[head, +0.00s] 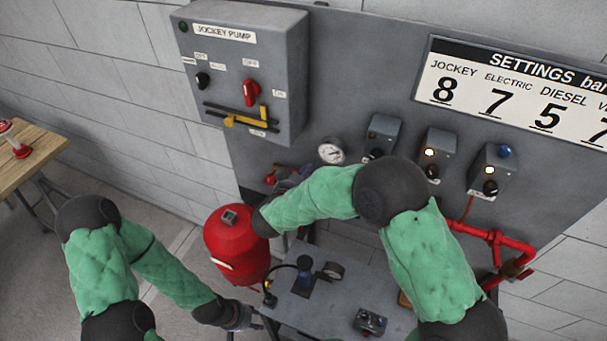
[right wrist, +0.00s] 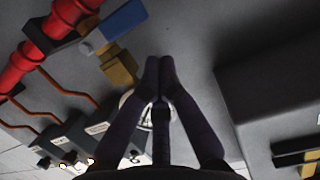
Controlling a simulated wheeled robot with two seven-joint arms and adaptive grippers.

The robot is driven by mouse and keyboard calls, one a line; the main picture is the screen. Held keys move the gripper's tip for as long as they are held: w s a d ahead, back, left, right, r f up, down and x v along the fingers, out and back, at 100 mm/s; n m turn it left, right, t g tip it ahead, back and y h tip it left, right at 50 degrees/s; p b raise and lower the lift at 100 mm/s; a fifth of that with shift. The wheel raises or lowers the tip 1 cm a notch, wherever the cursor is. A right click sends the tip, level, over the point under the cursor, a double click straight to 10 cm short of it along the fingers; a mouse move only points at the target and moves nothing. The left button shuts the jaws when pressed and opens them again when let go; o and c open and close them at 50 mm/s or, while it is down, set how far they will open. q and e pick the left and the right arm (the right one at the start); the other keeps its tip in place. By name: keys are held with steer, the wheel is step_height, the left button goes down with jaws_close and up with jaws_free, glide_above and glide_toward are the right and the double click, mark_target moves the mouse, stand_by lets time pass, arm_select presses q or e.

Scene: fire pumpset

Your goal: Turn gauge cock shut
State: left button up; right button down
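A white round gauge (head: 331,150) is on the grey panel, and part of it shows behind my fingers in the right wrist view (right wrist: 140,104). A brass-coloured fitting (right wrist: 118,68) with a blue handle (right wrist: 124,20), which looks like the gauge cock, is at upper left in the right wrist view. My arm seems to hide it in the head view. My right gripper (right wrist: 160,62) has its fingertips together, apart from the fitting in the picture, with nothing visible between them. My left gripper (head: 240,317) is low beside the grey bench; its fingers are unclear.
The jockey pump box (head: 245,70) juts out at upper left. Several small switch boxes (head: 437,153) are right of the gauge. A red tank (head: 236,243) stands below. A grey bench (head: 330,300) carries small devices. Red pipes (head: 495,237) run at right. A wooden table (head: 25,155) is far left.

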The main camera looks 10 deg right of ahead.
arm_select(q)
steer(key=shift+s+a+r, duration=0.2)
steer(key=shift+a+r, duration=0.1)
steer(key=shift+r, duration=0.1)
arm_select(e)
steer(key=r+v, duration=0.1)
steer(key=v, duration=0.9)
arm_select(q)
steer(key=shift+s, duration=0.15)
arm_select(e)
steer(key=shift+a, duration=0.1)
